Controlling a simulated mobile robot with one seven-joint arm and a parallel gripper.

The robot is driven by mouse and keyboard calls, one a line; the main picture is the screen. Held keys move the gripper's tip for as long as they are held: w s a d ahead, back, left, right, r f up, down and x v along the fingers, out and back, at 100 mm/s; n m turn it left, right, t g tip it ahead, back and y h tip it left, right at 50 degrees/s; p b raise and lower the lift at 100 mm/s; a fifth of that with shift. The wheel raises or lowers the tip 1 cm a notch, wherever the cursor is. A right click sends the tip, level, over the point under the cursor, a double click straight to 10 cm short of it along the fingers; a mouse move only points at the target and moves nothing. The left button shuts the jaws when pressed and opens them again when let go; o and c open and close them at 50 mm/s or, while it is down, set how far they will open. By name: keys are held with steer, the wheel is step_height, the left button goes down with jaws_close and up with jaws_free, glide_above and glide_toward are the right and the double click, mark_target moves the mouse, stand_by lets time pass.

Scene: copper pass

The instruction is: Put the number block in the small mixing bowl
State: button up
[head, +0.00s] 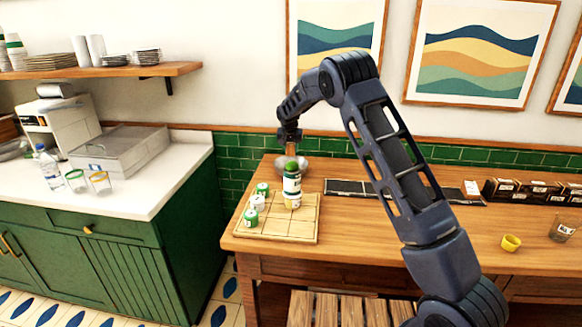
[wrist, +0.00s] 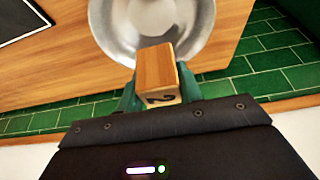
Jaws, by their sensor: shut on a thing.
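The number block (wrist: 155,68) is a wooden block with a dark numeral on its near side, held between my gripper's (wrist: 158,92) green fingertips. In the head view, the block (head: 291,149) shows just under my gripper (head: 290,141), at the back left of the wooden table. The small mixing bowl (wrist: 205,42) is a shiny metal bowl directly beyond the block in the wrist view. The block overlaps the bowl's near rim there. In the head view, the bowl (head: 280,167) lies below the block and is partly hidden behind a bottle. Whether the block touches the bowl is unclear.
A green-topped bottle (head: 292,186) stands in front of the bowl, on a wooden board (head: 285,230) with several small green-and-white containers. A dark flat tray (head: 345,187) lies to the right. Black boxes (head: 540,191) and a yellow cup (head: 511,243) stand further right.

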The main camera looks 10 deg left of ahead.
steer(key=shift+f, duration=4.75)
steer(key=shift+f, duration=0.15)
steer(key=o, duration=1)
